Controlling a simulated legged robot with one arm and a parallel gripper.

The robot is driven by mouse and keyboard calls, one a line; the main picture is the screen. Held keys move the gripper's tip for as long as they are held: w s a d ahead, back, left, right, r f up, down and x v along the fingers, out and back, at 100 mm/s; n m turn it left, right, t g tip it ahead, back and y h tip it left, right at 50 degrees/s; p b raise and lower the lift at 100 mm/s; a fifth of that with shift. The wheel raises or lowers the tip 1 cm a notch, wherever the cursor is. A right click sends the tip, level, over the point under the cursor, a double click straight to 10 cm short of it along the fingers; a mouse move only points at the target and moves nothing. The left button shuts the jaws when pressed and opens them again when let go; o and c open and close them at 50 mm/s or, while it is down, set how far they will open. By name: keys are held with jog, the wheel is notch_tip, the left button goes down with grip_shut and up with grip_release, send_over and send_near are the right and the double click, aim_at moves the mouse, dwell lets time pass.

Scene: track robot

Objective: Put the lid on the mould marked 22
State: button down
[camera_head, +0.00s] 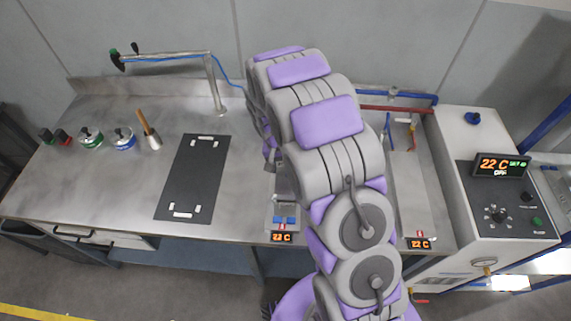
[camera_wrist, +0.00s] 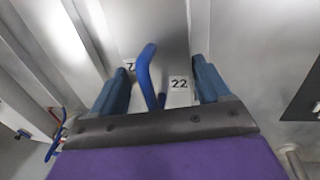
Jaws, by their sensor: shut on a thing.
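In the wrist view my gripper (camera_wrist: 163,78) has its blue fingers apart on either side of a pale piece, apparently the lid (camera_wrist: 178,97). A bent blue handle (camera_wrist: 146,70) rises between the fingers. A label reading 22 (camera_wrist: 179,84) shows beside the right finger, and another label (camera_wrist: 130,67), partly hidden, beside the left one. I cannot tell which labels belong to the lid and which to a mould, or whether the lid touches a mould. In the head view my arm hides the gripper and the lid.
The steel bench (camera_head: 105,180) carries a black mat (camera_head: 192,178) and several small tools and tins at left. A small station with blue parts (camera_head: 284,219) stands left of my arm, and a long pale plate (camera_head: 408,190) right of it. A control box (camera_head: 492,185) stands at right.

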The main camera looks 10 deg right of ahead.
jog(key=shift+f, duration=0.85)
grip_release()
jog(key=w+a+r+p, duration=0.1)
jog(key=a+r, duration=0.2)
jog(key=r, duration=1.4)
jog(key=shift+w+a, duration=0.15)
